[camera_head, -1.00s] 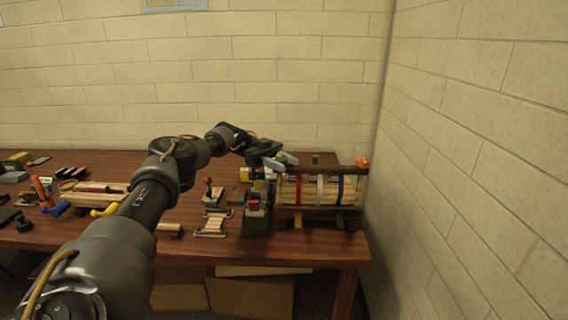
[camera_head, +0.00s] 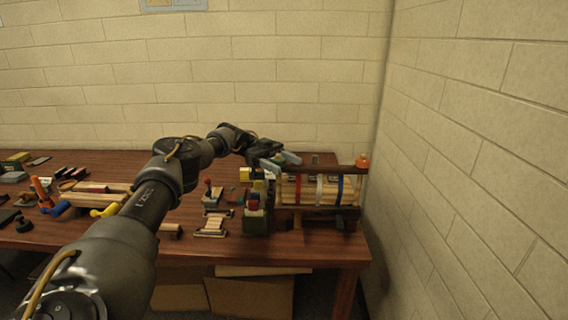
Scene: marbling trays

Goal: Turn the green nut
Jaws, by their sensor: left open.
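I cannot make out a green nut; it may be hidden or too small to tell. My left gripper (camera_head: 281,160) is open, with pale grey fingers, at the back right of the table. It is above the left end of a wooden rack (camera_head: 318,207) that has red, white and blue bands. A dark green block-like fixture (camera_head: 255,222) with a red part on top stands in front of and below the gripper. A yellow piece (camera_head: 246,174) is just left of the fingers. I cannot tell whether the fingers touch anything. My right gripper is not in view.
The brown table (camera_head: 190,245) ends close to the right wall. An orange knob (camera_head: 362,160) tops the rack's right end. Several tools crowd the left side.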

